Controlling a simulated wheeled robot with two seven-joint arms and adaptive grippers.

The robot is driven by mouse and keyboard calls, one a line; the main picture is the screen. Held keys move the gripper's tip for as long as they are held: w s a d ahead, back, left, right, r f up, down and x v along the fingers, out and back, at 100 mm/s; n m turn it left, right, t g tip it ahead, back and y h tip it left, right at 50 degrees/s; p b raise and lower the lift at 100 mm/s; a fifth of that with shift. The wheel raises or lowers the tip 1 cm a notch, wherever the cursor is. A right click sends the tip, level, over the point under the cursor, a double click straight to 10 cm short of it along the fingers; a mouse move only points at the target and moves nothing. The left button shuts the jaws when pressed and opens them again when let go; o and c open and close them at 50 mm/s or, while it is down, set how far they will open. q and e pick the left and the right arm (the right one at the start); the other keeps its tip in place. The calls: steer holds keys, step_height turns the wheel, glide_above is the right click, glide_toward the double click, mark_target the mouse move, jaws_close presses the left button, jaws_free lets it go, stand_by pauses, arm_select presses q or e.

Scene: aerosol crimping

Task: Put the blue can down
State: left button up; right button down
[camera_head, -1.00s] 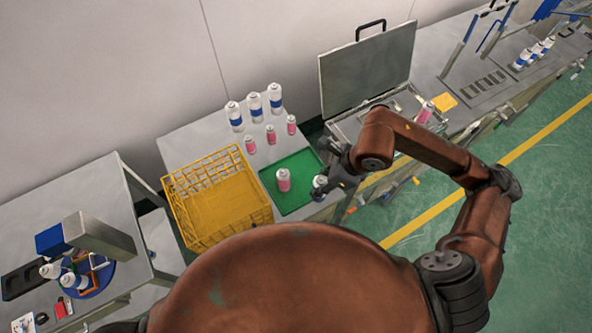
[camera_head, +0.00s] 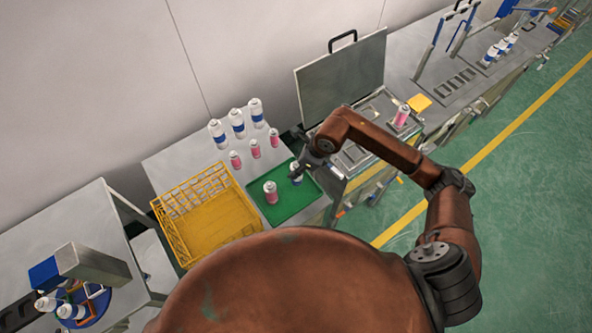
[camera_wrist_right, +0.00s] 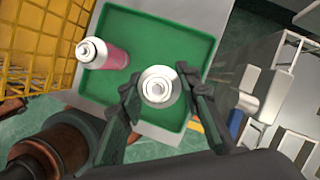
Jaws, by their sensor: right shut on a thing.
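The blue can (camera_head: 296,168) is white with a blue band and is in my right gripper (camera_head: 300,172). It is over the back right part of the green tray (camera_head: 292,212). In the right wrist view I see the can (camera_wrist_right: 158,86) from above, upright between the two fingers, with its blue band hidden. I cannot tell whether its base touches the tray. A pink can (camera_head: 271,192) stands on the tray to its left, apart from it; it also shows in the right wrist view (camera_wrist_right: 105,57). My left gripper is not in view.
A yellow wire basket (camera_head: 205,222) stands left of the tray. Several white-and-blue cans (camera_head: 237,123) and pink cans (camera_head: 255,149) stand behind it. An open-lidded machine (camera_head: 345,80) is to the right. The front of the tray is clear.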

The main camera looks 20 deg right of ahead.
steer(key=shift+w+f, duration=0.3)
steer(key=shift+f, duration=0.1)
step_height(320, 180, down, 3)
steer(key=shift+w+r+p, duration=0.1)
steer(key=shift+p, duration=0.55)
steer(key=shift+f, duration=0.35)
steer(key=c, duration=1.4)
jaws_free()
steer(key=shift+r, duration=0.15)
steer(key=shift+d+r, duration=0.15)
steer(key=shift+r, duration=0.1)
steer(key=b+v, duration=0.1)
steer(key=v, duration=1)
steer(key=shift+r+b, duration=0.25)
steer(key=shift+b, duration=0.05)
